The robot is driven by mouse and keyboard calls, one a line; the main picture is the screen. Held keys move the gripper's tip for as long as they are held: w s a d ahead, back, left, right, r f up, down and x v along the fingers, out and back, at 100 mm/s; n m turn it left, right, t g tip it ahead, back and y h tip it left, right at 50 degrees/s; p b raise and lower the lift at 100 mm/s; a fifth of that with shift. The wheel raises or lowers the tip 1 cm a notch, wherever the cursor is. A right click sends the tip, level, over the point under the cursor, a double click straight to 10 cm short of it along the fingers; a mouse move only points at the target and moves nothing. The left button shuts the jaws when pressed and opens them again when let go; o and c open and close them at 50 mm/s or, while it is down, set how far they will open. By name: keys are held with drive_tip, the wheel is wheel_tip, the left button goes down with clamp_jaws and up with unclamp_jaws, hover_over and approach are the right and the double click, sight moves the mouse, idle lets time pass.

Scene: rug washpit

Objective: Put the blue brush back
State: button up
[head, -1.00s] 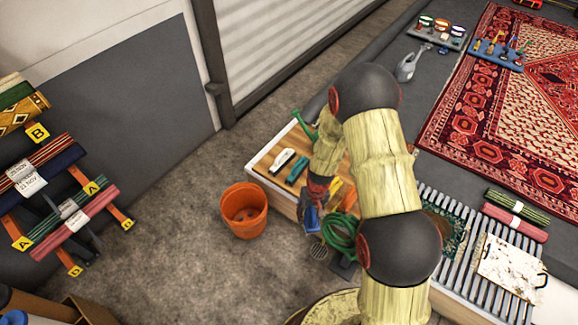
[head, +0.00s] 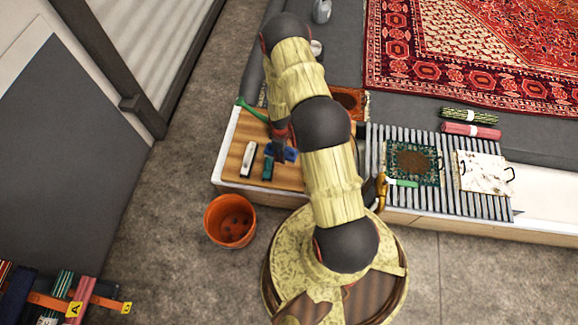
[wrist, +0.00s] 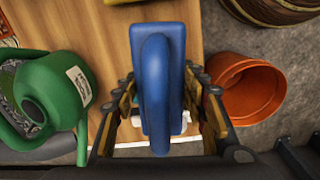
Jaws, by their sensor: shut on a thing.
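The blue brush (wrist: 158,85) fills the middle of the wrist view, its rounded handle facing the camera. My gripper (wrist: 160,104) is shut on it, one finger on each side. In the head view the gripper (head: 281,145) points down over the wooden top (head: 232,150), and part of the blue brush (head: 291,154) shows beside it. A white-topped brush (head: 248,159) and a teal brush (head: 267,163) lie side by side on the wood, just left of the blue one. I cannot tell whether the blue brush touches the wood.
A green watering can (wrist: 55,97) stands close to the gripper; its spout (head: 250,108) shows in the head view. An orange bucket (head: 230,222) stands on the floor in front. My arm hides part of the bench.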

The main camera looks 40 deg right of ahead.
drive_tip(key=shift+n, duration=0.8)
drive_tip(key=d+f, duration=0.1)
drive_tip(key=s+d+f, duration=0.1)
drive_tip(key=d+f, duration=0.1)
drive_tip(key=shift+s+d, duration=0.3)
drive_tip(key=shift+d, duration=0.05)
drive_tip(key=shift+s+d+f+b, duration=0.1)
drive_tip(key=shift+f+b, duration=1.9)
drive_tip(key=shift+f, duration=2.95)
drive_tip(key=shift+f, duration=0.2)
drive_tip(key=o, duration=1.3)
